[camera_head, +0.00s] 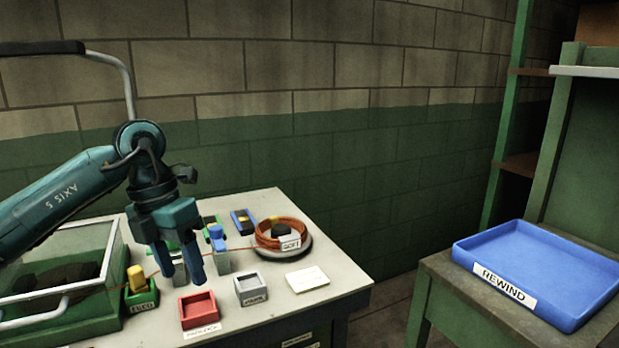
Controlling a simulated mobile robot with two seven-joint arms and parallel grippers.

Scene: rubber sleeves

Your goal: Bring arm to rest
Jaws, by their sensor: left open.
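My left arm comes in from the left, marked "AXIS 5". Its gripper (182,272) points down over the left half of the workbench (262,315), with its two blue-green fingers apart and nothing seen between them. The fingertips hang just behind the red tray (198,309) and right of the green holder (140,297) with a yellow piece. They hide part of the small fixtures behind. I cannot tell how far above the bench top they are. My right gripper is not in view.
A brown ring on a round base, labelled "SOFT" (290,245), stands at the back right. A grey tray (250,290) and a white card (307,278) lie near. A glass-lidded box (60,275) is left. A blue "REWIND" tray (540,265) sits on a separate table.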

